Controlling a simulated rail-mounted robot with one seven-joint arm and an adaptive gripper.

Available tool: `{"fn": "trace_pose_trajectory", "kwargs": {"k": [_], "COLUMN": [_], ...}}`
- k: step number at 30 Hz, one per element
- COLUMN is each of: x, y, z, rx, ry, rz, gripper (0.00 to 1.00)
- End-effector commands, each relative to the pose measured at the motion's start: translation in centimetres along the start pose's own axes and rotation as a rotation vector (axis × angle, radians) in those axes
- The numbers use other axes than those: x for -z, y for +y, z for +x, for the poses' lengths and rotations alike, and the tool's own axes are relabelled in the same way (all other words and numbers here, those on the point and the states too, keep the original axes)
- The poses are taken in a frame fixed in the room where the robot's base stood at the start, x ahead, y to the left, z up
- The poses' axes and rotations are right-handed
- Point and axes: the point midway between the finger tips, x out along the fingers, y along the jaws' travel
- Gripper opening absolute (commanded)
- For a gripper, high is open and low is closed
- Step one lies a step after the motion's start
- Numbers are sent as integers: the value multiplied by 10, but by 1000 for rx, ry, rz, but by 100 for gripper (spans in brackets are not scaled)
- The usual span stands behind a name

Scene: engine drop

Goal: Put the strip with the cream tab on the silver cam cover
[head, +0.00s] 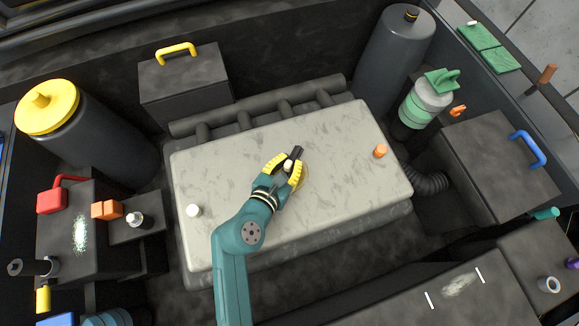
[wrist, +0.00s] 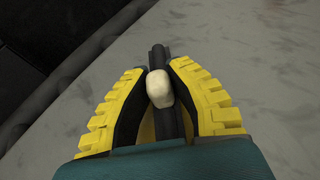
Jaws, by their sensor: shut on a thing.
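The silver cam cover (head: 330,190) is the broad pale grey mottled slab in the middle of the head view. It also fills much of the wrist view (wrist: 255,60). My gripper (head: 284,166) is over the middle of the cover. It is shut on a dark strip (head: 297,151) with a cream tab (head: 288,167). In the wrist view the dark strip (wrist: 159,55) stands out beyond the yellow fingers of my gripper (wrist: 160,75), and the cream tab (wrist: 160,90) faces the camera. I cannot tell whether the strip touches the cover.
A white knob (head: 193,210) stands on the cover's left part and an orange knob (head: 380,151) on its right part. Dark pipes (head: 250,110) run behind the cover. Tall cylinders and dark boxes surround it. Much of the cover's top is clear.

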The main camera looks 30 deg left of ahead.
Motion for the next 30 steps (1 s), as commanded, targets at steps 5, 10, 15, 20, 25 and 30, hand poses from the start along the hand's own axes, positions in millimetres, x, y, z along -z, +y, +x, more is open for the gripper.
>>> {"fn": "trace_pose_trajectory", "kwargs": {"k": [5, 10, 15, 20, 25, 30], "x": [15, 15, 17, 17, 16, 12], "y": [0, 0, 0, 0, 0, 1], "z": [6, 6, 7, 7, 7, -13], "rx": [1, 1, 1, 1, 1, -3], "ry": [-1, 0, 0, 0, 0, 2], "rz": [0, 0, 0, 0, 0, -3], "gripper": [0, 0, 34, 42, 42, 42]}}
